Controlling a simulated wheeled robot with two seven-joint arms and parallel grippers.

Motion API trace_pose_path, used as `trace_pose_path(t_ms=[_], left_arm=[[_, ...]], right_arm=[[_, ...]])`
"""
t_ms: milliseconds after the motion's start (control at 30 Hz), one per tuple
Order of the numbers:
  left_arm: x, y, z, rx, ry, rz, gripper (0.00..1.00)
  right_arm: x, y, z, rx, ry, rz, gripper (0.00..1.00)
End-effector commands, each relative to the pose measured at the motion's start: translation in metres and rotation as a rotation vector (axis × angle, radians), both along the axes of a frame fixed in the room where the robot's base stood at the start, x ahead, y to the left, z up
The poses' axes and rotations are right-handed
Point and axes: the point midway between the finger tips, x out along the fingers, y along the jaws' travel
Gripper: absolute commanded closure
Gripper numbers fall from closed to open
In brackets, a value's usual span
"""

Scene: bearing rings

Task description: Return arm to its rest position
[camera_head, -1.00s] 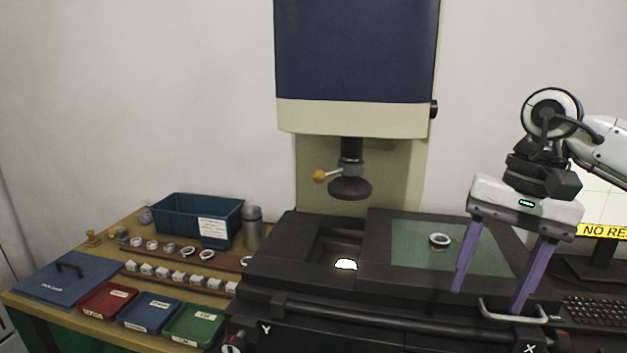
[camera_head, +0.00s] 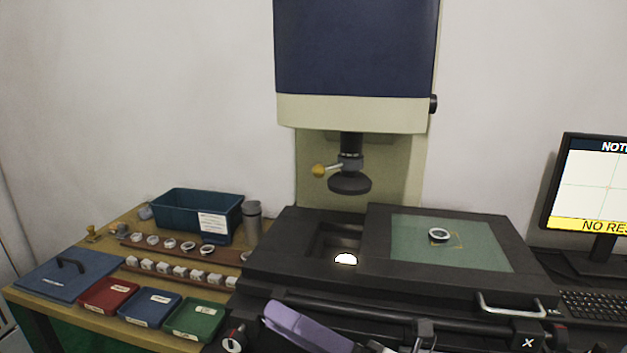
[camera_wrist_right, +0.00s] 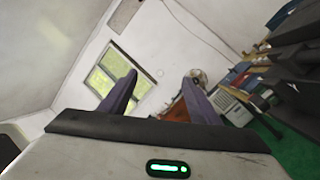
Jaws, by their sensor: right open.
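My right gripper (camera_head: 306,329) shows only in part at the bottom edge of the head view, with a purple finger lying in front of the measuring machine's front rail. In the right wrist view the right gripper (camera_wrist_right: 160,79) has its two purple fingers spread apart with nothing between them. It faces a wall with a window, away from the machine. A bearing ring (camera_head: 439,236) lies flat on the green glass plate (camera_head: 410,252) of the machine stage, apart from the gripper. My left gripper is not in view.
The measuring machine (camera_head: 355,60) stands behind its black stage (camera_head: 280,250). A monitor (camera_head: 590,185) and keyboard (camera_head: 597,305) are at right. The left bench holds a blue bin (camera_head: 180,212), rings, white blocks and red (camera_head: 108,296), blue (camera_head: 149,307) and green (camera_head: 194,320) trays.

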Motion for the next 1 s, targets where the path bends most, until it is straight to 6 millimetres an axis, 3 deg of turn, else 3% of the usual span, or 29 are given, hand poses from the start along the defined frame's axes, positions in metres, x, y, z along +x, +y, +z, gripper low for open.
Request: trace_pose_path(t_ms=[133,267,400,500,600,700,800,1000], left_arm=[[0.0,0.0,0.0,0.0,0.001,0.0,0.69],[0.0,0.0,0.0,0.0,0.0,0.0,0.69],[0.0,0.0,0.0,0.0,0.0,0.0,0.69],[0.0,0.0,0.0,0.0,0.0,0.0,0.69],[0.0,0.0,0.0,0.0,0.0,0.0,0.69],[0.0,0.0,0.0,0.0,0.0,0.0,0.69],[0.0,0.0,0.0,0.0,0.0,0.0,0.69],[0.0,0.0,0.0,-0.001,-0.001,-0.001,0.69]], right_arm=[[0.023,-0.042,-0.065,0.27,0.559,-0.175,0.43],[0.019,-0.091,-0.149,0.515,1.028,-0.34,0.43],[-0.018,-0.136,-0.239,0.756,1.441,-0.512,0.43],[-0.06,-0.162,-0.296,0.918,1.686,-0.636,0.43],[-0.105,-0.181,-0.339,1.059,1.877,-0.751,0.43],[-0.142,-0.193,-0.368,1.165,2.006,-0.843,0.43],[-0.167,-0.2,-0.383,1.234,2.082,-0.903,0.43],[-0.181,-0.204,-0.391,1.271,2.121,-0.936,0.43]])
